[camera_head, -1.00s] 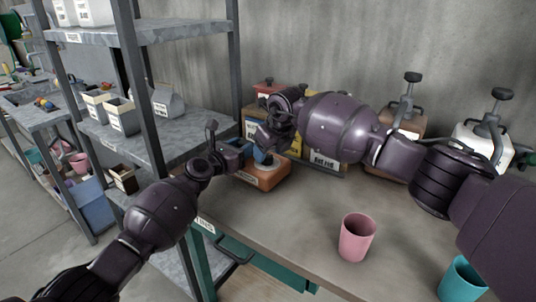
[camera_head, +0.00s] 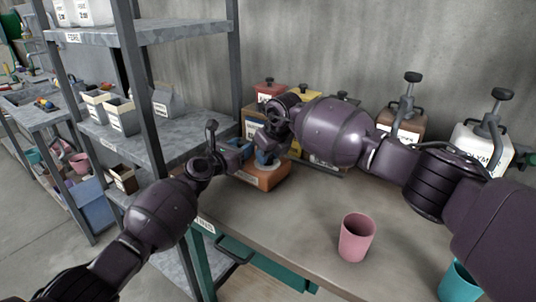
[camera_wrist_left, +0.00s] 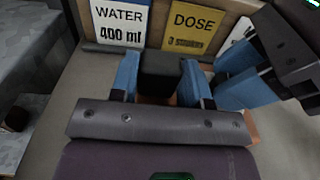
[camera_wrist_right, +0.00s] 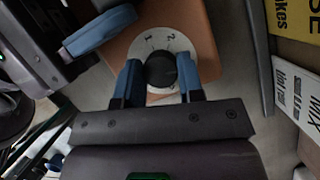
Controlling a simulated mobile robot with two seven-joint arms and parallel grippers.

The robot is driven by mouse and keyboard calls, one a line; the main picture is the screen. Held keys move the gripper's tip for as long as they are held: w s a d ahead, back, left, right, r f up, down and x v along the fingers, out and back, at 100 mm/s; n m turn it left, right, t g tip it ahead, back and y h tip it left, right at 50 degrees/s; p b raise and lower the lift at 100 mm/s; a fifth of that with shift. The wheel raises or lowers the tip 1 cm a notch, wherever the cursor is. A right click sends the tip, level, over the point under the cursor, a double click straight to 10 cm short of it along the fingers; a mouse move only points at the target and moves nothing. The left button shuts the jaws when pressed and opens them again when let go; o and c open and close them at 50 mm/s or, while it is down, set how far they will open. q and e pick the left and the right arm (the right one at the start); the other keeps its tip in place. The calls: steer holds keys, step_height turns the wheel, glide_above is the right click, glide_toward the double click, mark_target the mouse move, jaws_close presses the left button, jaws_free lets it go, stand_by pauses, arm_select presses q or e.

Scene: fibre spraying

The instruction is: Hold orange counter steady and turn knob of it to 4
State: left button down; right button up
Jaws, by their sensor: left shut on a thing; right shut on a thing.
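The orange counter (camera_head: 262,179) sits on the table near its left end, partly covered by my grippers. In the right wrist view its orange top (camera_wrist_right: 198,35) carries a round white dial (camera_wrist_right: 193,40) with a black knob (camera_wrist_right: 161,70) in the middle. Marks like 1 and 2 show on the dial; the knob's setting is not clear. My right gripper (camera_wrist_right: 158,82) is shut on the knob, one finger on each side. My left gripper (camera_wrist_left: 161,82) is shut on a dark block (camera_wrist_left: 160,70) at the counter's side, with some orange showing beneath it.
Signs reading WATER 400 ml (camera_wrist_left: 120,22) and DOSE (camera_wrist_left: 193,27) stand behind the counter. A pink cup (camera_head: 357,237) and a teal cup (camera_head: 461,282) stand on the table to the right. A grey shelf (camera_head: 165,137) rises close on the left.

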steer(key=shift+m, duration=0.4)
steer(key=shift+m+t+h, duration=0.3)
steer(key=shift+m+h, duration=0.8)
steer(key=shift+m, duration=1.3)
steer(key=o, duration=0.9)
steer(key=shift+o, duration=0.2)
steer(key=v, duration=1.2)
steer(key=shift+a, duration=0.1)
arm_select(q)
steer(key=c, duration=0.5)
jaws_free()
